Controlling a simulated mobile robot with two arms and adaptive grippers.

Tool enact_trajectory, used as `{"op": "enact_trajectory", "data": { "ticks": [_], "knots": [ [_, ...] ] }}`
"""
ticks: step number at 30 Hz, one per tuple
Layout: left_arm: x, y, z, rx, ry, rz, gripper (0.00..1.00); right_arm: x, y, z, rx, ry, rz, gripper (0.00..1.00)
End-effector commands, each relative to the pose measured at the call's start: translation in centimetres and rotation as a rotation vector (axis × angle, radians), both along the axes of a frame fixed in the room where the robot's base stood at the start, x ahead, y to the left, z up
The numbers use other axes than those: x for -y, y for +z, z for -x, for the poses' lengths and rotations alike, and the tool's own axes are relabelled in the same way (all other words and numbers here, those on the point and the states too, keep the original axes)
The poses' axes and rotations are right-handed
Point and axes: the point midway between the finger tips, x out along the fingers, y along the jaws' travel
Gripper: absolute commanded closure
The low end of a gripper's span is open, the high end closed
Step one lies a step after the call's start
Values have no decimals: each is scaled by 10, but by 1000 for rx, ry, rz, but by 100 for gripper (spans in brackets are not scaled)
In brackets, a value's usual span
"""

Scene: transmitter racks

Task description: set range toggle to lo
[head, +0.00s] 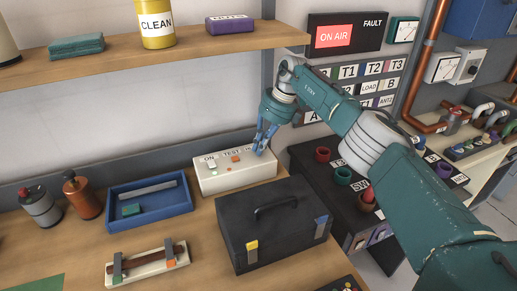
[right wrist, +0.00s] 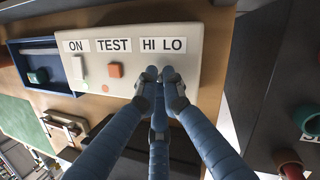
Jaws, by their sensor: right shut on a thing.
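The white test box (head: 235,180) stands on the wooden bench against the wall. In the right wrist view its panel (right wrist: 110,22) carries the labels ON, TEST and HI LO (right wrist: 163,45). My right gripper (head: 262,150) reaches down to the right end of this box. In the right wrist view its blue fingertips (right wrist: 160,76) are close together just below the HI LO label. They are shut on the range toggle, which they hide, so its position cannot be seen. My left gripper is not in view.
An orange button (right wrist: 115,70) and a white switch (right wrist: 78,68) sit left of the fingers on the panel. A black toolbox (head: 270,225) stands in front of the box. A blue tray (head: 177,209) lies to its left. A shelf (head: 150,58) runs above.

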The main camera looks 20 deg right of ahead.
Motion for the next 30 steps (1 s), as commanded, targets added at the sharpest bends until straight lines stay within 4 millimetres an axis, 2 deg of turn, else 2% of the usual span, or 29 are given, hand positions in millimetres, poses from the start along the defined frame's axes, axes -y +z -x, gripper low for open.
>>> {"op": "enact_trajectory", "data": {
  "ticks": [16,17,18,26,30],
  "knots": [
    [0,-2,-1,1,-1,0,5,2,4,-3,10,-3,-31,100],
    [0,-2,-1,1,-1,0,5,2,4,-3,10,-3,-31,89],
    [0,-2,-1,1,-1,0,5,2,4,-3,9,-2,-32,86],
    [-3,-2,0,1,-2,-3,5,2,2,-1,4,-2,-31,86],
    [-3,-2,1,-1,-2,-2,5,5,11,-2,9,-3,-31,86]
  ]
}}
